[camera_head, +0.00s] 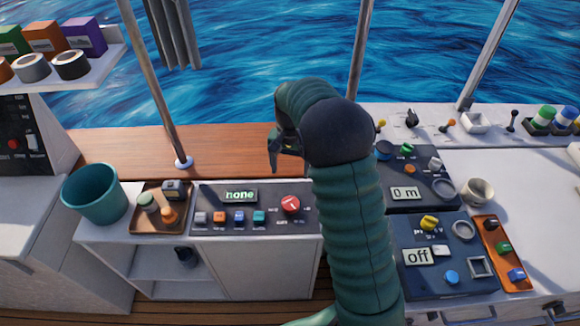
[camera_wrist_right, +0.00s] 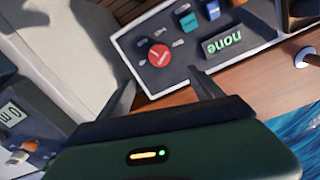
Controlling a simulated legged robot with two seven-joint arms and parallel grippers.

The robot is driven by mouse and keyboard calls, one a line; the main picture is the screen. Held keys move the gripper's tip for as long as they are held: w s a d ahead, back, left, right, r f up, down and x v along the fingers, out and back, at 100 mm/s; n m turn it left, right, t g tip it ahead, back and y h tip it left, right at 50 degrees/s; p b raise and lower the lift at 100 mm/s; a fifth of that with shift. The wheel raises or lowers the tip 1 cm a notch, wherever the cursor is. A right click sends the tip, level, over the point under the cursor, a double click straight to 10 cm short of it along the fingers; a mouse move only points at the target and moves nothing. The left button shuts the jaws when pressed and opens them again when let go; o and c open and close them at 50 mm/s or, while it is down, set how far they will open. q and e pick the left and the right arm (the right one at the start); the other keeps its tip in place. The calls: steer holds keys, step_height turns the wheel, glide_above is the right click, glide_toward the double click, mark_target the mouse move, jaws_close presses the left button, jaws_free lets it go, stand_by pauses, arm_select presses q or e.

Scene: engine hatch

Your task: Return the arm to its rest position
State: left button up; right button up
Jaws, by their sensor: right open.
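My right arm, a green ribbed sleeve with a dark wrist, rises from the bottom of the head view. That control panel (camera_head: 255,222) has a "none" display (camera_head: 239,196), a red knob (camera_head: 290,205) and several coloured buttons. The panel's display (camera_wrist_right: 222,43) and red knob (camera_wrist_right: 159,55) also show in the wrist view. My left gripper is not seen.
A teal bucket (camera_head: 95,195) and a brown tray (camera_head: 148,222) stand left of the panel. Right of my arm are panels reading "0 m" (camera_head: 405,193) and "off" (camera_head: 418,257), a cup (camera_head: 478,191) and an orange tray (camera_head: 487,228). Metal poles (camera_head: 153,85) rise behind.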

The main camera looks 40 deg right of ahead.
steer(key=shift+r, duration=0.1)
stand_by(0.3)
steer(key=s+a+f+n+t, duration=0.1)
steer(key=s+a+n, duration=0.4)
steer(key=a, duration=0.5)
steer(key=s+a+f+n+t, duration=0.1)
steer(key=s+a+f+n, duration=0.1)
steer(key=s+a+n, duration=0.4)
steer(key=s+a, duration=0.2)
steer(key=a, duration=0.2)
steer(key=shift+a+t, duration=0.3)
steer(key=shift+a, duration=0.3)
steer(key=shift+d, duration=0.2)
